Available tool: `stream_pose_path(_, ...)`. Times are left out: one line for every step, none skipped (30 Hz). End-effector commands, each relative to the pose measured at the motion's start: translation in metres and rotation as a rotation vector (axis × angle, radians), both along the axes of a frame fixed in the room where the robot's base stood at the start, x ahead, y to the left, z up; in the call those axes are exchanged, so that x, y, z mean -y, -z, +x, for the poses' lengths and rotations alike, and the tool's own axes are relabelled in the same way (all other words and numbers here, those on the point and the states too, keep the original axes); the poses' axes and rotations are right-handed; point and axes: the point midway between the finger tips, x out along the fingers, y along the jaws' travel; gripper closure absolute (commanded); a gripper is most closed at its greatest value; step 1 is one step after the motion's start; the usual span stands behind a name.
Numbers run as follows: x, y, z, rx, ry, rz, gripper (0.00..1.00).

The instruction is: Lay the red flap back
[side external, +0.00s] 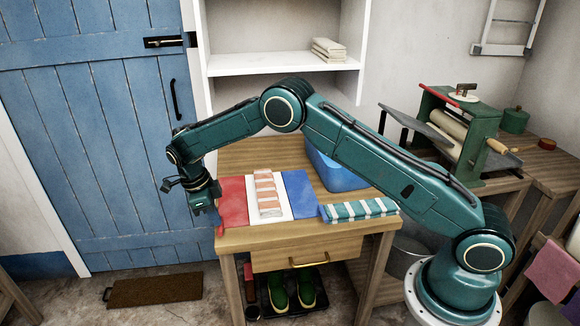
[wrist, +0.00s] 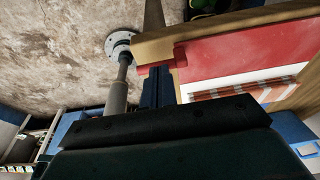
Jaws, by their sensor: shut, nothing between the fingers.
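The red flap (side external: 233,199) lies flat on the wooden table at the left of a cloth with a white middle panel (side external: 288,206) and a blue panel (side external: 300,193). An orange-and-white striped folded towel (side external: 267,193) lies on the white panel. My gripper (side external: 205,210) is shut and empty at the flap's left edge, by the table's left front corner. In the wrist view the closed fingers (wrist: 158,82) point at a red strip (wrist: 160,66) at the table edge, beside the flap (wrist: 245,60). I cannot tell whether they touch it.
A green-and-white striped folded cloth (side external: 358,210) lies right of the blue panel. A blue basin (side external: 335,172) stands behind it on the table. A green mangle (side external: 460,130) is on the bench at right. Below the table are green boots (side external: 292,289). Free floor lies left of the table.

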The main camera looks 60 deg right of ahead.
Motion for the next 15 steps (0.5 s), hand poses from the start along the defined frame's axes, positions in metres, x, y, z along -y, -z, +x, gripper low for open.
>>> stream_pose_path(-0.0011, 0.0019, 0.0001, -0.008, 0.000, -0.007, 1.00)
stream_pose_path(-0.0016, 0.0022, 0.0006, -0.011, -0.001, -0.010, 1.00)
stream_pose_path(-0.0019, 0.0027, 0.0010, -0.016, -0.001, -0.015, 1.00)
stream_pose_path(-0.0020, 0.0031, 0.0012, -0.019, 0.000, -0.019, 1.00)
stream_pose_path(-0.0023, 0.0037, 0.0013, -0.023, -0.001, -0.022, 1.00)
stream_pose_path(-0.0024, 0.0044, 0.0017, -0.029, 0.000, -0.028, 1.00)
stream_pose_path(-0.0025, 0.0051, 0.0018, -0.033, -0.001, -0.031, 1.00)
stream_pose_path(-0.0026, 0.0053, 0.0022, -0.035, 0.000, -0.035, 1.00)
stream_pose_path(-0.0031, 0.0057, 0.0025, -0.040, 0.000, -0.039, 1.00)
stream_pose_path(-0.0031, 0.0063, 0.0026, -0.044, 0.000, -0.042, 1.00)
stream_pose_path(-0.0034, 0.0070, 0.0027, -0.048, -0.001, -0.046, 1.00)
stream_pose_path(-0.0037, 0.0075, 0.0032, -0.051, 0.000, -0.051, 1.00)
stream_pose_path(-0.0041, 0.0078, 0.0033, -0.055, -0.002, -0.054, 1.00)
stream_pose_path(-0.0043, 0.0082, 0.0033, -0.058, 0.000, -0.057, 1.00)
stream_pose_path(-0.0046, 0.0086, 0.0036, -0.061, -0.002, -0.060, 1.00)
